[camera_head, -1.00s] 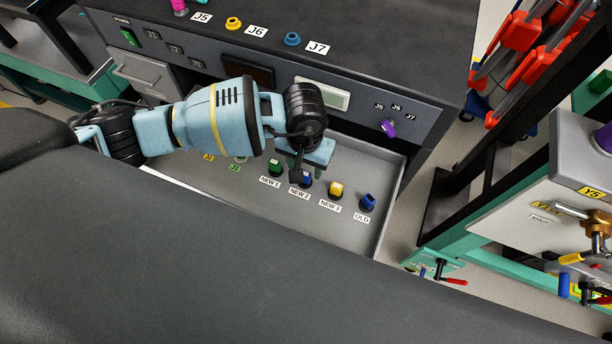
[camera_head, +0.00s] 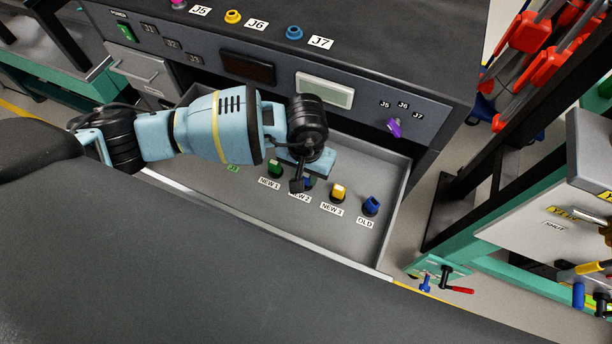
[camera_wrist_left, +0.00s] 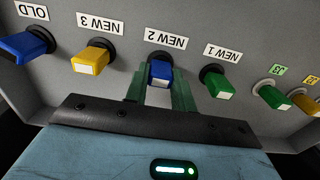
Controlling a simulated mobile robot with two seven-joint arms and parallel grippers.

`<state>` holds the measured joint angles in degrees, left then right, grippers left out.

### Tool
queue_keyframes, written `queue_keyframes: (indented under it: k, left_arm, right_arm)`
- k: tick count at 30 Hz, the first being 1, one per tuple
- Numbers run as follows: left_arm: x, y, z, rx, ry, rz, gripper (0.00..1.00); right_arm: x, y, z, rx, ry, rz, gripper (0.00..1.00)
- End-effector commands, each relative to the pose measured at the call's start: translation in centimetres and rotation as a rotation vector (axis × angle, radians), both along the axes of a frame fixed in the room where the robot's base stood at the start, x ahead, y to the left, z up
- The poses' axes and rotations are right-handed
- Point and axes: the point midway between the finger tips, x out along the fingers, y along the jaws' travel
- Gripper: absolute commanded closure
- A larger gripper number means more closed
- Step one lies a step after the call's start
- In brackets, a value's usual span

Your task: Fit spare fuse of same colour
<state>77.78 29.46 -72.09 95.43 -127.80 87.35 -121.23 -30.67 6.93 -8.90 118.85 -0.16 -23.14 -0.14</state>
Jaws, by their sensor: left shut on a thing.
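My left gripper (camera_wrist_left: 160,92) is shut on the blue fuse at NEW 2 (camera_wrist_left: 162,71), a green finger on each side of it. The fuse appears to be still in its drawer socket. In the head view my left gripper (camera_head: 306,178) covers most of that fuse. To its right in that view are the yellow NEW 3 fuse (camera_head: 338,193) and the blue OLD fuse (camera_head: 371,205). To its left is the green NEW 1 fuse (camera_head: 275,168). Farther along are a green J3 fuse (camera_wrist_left: 272,95) and a yellow fuse (camera_wrist_left: 304,103). The right gripper is out of view.
The open grey drawer (camera_head: 345,240) has raised walls close to the fuses. Above it is the cabinet front with a purple knob (camera_head: 394,127) and a pale display (camera_head: 324,90). Coloured sockets J5 to J7 (camera_head: 294,33) are on top. Teal-framed equipment (camera_head: 520,250) stands at right.

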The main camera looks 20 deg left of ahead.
Motion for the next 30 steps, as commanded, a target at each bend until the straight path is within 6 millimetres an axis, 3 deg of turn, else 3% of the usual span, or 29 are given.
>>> queue_keyframes:
  k: [30]
  left_arm:
    - [0.0, 0.0, 0.73, 0.0, 0.0, 0.0, 1.0]
  right_arm:
    - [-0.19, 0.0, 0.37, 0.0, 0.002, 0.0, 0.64]
